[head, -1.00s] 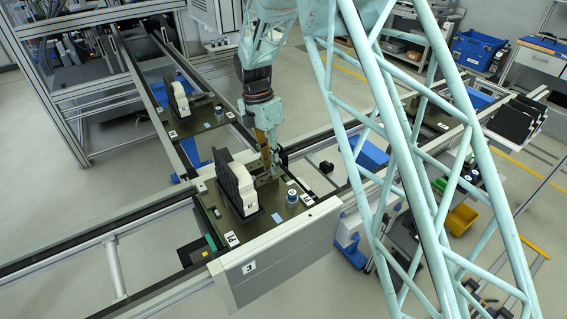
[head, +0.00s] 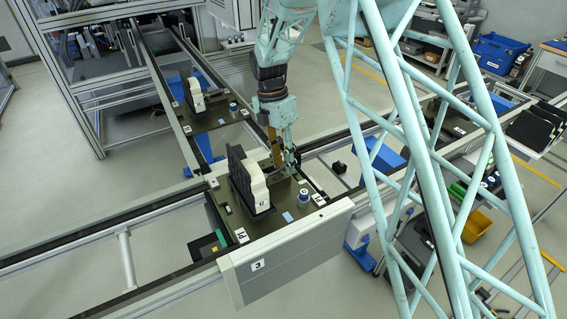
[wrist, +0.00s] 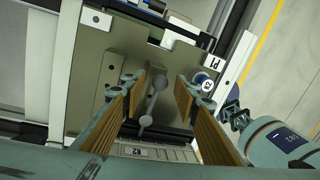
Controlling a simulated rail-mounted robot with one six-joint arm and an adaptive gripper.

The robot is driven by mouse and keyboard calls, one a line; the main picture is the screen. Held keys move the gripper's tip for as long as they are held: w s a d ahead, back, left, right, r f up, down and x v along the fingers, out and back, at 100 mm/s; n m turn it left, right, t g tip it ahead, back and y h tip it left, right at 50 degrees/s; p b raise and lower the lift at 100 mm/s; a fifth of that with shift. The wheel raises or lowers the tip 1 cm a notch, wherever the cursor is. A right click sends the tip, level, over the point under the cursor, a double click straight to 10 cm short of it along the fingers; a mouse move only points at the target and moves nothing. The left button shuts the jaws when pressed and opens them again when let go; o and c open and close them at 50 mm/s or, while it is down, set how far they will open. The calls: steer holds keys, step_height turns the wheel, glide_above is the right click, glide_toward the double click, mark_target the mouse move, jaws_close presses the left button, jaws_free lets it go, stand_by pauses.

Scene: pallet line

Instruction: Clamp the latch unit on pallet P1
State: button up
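Beside the unit, a grey lever with rounded ends (wrist: 154,97), seemingly the latch unit's, rises from the plate. My gripper (wrist: 161,86) points down over it, its two tan-padded fingers apart on either side of the lever, with gaps visible. In the head view my gripper (head: 284,158) is low behind the unit, which partly hides the lever.
A round white-and-blue piece (head: 304,195) stands on the pallet close to my gripper, and shows near the right finger in the wrist view (wrist: 202,81). A second pallet with a similar unit (head: 195,96) sits farther back on the left rail. A panel marked 3 (head: 285,258) borders the front.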

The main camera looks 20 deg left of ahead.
steer(key=shift+r, duration=0.1)
step_height(320, 180, up, 12)
steer(key=w+a, duration=0.1)
steer(key=a, duration=0.1)
steer(key=shift+f, duration=0.2)
stand_by(0.5)
stand_by(0.5)
